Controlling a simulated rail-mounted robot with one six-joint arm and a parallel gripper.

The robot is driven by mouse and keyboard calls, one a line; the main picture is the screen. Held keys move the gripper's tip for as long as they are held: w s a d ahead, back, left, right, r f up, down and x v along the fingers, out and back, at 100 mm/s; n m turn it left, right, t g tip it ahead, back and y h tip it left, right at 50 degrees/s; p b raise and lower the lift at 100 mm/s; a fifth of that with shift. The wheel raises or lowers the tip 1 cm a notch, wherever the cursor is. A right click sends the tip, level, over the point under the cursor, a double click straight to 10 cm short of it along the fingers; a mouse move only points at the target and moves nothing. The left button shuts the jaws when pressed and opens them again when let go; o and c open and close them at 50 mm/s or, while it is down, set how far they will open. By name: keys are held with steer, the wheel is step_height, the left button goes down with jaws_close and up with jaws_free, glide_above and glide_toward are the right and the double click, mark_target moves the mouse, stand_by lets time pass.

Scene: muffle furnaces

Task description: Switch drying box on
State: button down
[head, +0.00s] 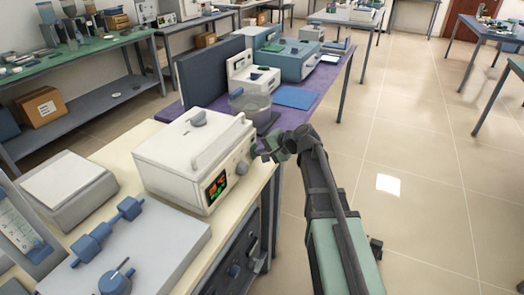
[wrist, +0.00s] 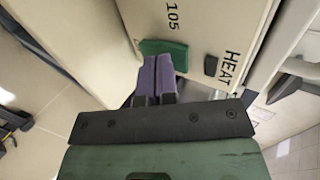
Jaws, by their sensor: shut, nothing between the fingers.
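The white box with a lit display (head: 217,187) on the left bench (head: 125,150) appears to be the drying box (head: 185,150). Its front has a grey round knob (head: 242,168). My gripper (head: 268,150) is beside the front, near its right end. In the wrist view, my gripper (wrist: 157,78) is shut and empty, its purple fingertips together. They overlap the lower edge of a green switch-like part (wrist: 163,48) on a cream panel; I cannot tell whether they touch it. A small dark part (wrist: 210,65) sits to its right, near the words "HEAT" and "105".
A purple-topped bench (head: 315,92) carries blue-grey instruments (head: 287,60). A scale (head: 66,188) and a grey plate with blue fittings (head: 165,250) are at the left.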

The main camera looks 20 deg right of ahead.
steer(key=shift+s+d, duration=0.3)
steer(key=shift+s+d+r+p, duration=0.15)
steer(key=shift+s+d, duration=0.35)
steer(key=shift+d, duration=0.05)
steer(key=shift+s+d+r+p, duration=0.15)
steer(key=shift+s+d, duration=0.35)
steer(key=p+v, duration=0.5)
steer(key=v, duration=0.5)
steer(key=shift+p, duration=0.3)
steer(key=shift+d, duration=0.1)
